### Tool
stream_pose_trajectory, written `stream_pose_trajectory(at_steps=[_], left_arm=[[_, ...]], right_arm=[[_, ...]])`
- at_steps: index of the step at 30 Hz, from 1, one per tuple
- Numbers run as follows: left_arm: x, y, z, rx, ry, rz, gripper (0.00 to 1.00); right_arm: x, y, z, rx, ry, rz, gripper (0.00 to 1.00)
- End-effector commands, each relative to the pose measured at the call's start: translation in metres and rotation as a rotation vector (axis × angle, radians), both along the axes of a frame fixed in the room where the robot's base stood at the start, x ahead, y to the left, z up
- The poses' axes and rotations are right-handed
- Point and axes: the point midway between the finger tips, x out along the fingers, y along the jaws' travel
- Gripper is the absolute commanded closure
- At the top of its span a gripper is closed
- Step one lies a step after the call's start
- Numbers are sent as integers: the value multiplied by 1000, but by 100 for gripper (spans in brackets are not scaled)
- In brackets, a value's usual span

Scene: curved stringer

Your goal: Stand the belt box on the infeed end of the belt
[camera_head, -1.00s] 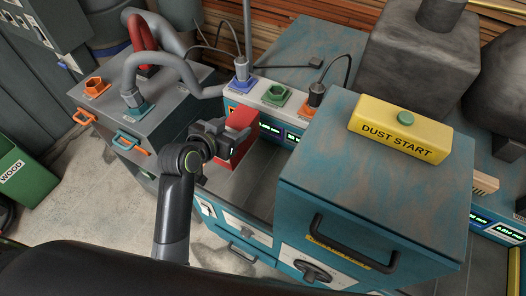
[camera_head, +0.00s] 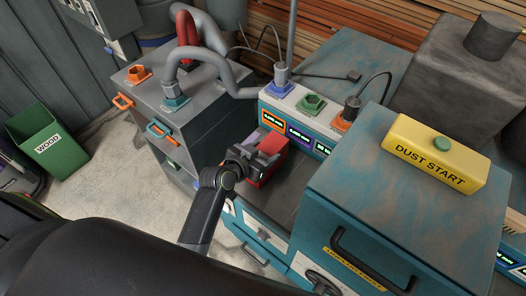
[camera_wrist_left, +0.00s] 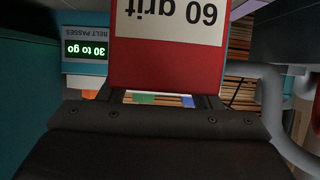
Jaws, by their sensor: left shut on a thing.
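My left gripper (camera_head: 262,158) is shut on the red belt box (camera_head: 274,142). In the left wrist view the box (camera_wrist_left: 170,65) shows red with a white label reading "60 grit", upside down in that picture, between the finger ends. In the head view the box is over or at the near left part of the dark grey surface (camera_head: 287,190), which looks like the belt bed. I cannot tell whether the box touches it. The gripper hides part of the box. My right gripper is not in view.
Behind the box stands a panel with small displays (camera_head: 300,137) and coloured sockets. A teal housing with a yellow "DUST START" box (camera_head: 436,153) stands to the right. A grey cabinet with hoses (camera_head: 190,110) is at left. A green "WOOD" bin (camera_head: 45,142) stands on the floor.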

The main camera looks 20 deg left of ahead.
Motion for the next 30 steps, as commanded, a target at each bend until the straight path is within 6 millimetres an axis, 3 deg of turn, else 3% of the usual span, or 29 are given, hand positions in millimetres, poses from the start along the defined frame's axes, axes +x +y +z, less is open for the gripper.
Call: stream_pose_trajectory(at_steps=[6,7,11,23,30], left_arm=[[0,0,-3,-1,-3,0,93],[0,0,-3,0,0,0,40],[0,0,-2,0,0,0,22],[-1,0,2,0,0,0,20],[-27,10,13,1,0,0,20]], right_arm=[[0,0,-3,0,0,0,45],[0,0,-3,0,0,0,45],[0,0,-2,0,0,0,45],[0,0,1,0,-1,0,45],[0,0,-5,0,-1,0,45]])
